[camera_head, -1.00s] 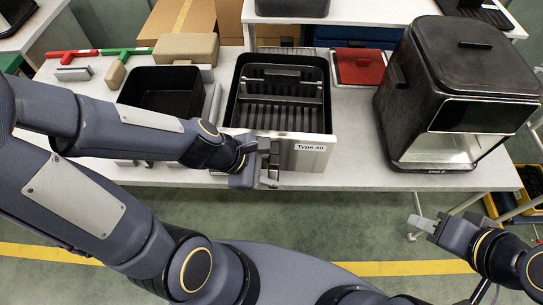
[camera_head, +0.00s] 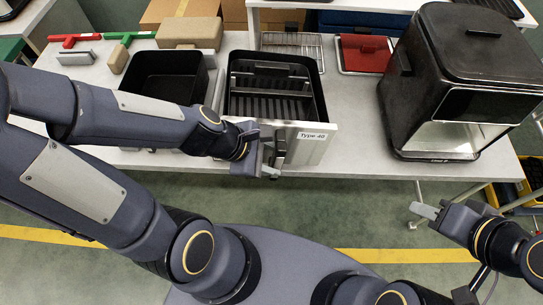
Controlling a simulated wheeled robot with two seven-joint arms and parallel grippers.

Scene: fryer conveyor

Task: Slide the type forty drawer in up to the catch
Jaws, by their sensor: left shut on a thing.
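The Type 40 drawer (camera_head: 316,142) is a black bin with a ribbed floor and a steel front labelled "Type 40". It is out in the open at the middle of the table's near side, its front by the near edge. My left gripper (camera_head: 275,158) is shut on the handle at the drawer's front. The black fryer housing (camera_head: 465,85) stands apart to the right, with a pale opening low on its near side. No catch shows. My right gripper (camera_head: 427,211) hangs low at the right, off the table and away from both; its finger gap is unclear.
An empty black bin (camera_head: 168,57) sits left of the drawer. A wire rack (camera_head: 303,42) and a red thing on a tray (camera_head: 365,52) lie behind. A tan block (camera_head: 188,33) and red and green tools stand at the back left. Bare tabletop (camera_head: 358,120) separates drawer and fryer.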

